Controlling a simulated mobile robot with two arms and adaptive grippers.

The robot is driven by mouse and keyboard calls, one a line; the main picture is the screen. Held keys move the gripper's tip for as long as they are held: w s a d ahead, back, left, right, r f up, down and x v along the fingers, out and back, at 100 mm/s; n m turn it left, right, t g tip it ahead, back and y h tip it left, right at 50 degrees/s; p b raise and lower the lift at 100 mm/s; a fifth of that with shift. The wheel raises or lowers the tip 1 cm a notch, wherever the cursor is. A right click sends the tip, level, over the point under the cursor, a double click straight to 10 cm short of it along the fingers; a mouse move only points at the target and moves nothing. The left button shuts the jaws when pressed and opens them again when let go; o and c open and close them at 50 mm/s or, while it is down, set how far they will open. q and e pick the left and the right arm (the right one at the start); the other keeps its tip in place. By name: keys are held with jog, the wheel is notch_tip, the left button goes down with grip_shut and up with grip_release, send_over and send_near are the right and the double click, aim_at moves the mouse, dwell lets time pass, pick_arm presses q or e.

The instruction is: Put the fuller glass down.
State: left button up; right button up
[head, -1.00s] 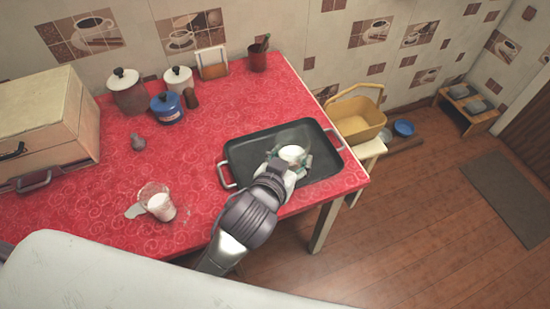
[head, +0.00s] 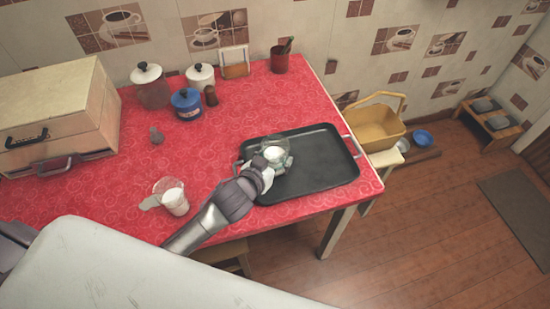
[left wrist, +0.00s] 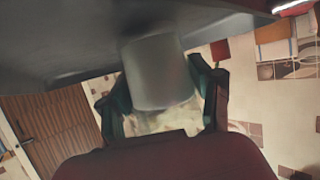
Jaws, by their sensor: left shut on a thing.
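My left gripper (head: 271,164) is shut on a glass with white liquid (head: 274,152). The held glass is upright over the left part of the black tray (head: 325,170). I cannot tell whether its base touches the tray. In the left wrist view the white-filled glass (left wrist: 158,72) shows between the fingers (left wrist: 160,105), against the dark tray (left wrist: 70,40). A second glass with white liquid (head: 175,201) stands on the red counter, left of my arm. I cannot tell surely which glass is fuller. My right gripper is not in view.
Canisters (head: 150,88), a blue pot (head: 187,106) and a red cup (head: 279,61) stand at the back of the counter. A beige box (head: 62,115) is at the left. The tray's right part is bare.

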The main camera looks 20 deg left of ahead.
pick_arm(q)
jog(key=shift+f, duration=0.15)
jog(key=o, duration=1.1)
jog(key=shift+f, duration=0.1)
jog(key=o, duration=0.4)
jog(key=shift+r, duration=0.2)
jog(key=shift+s, duration=0.4)
jog(key=v, duration=1.1)
jog(key=shift+s+r, duration=0.1)
jog(key=shift+r, duration=0.1)
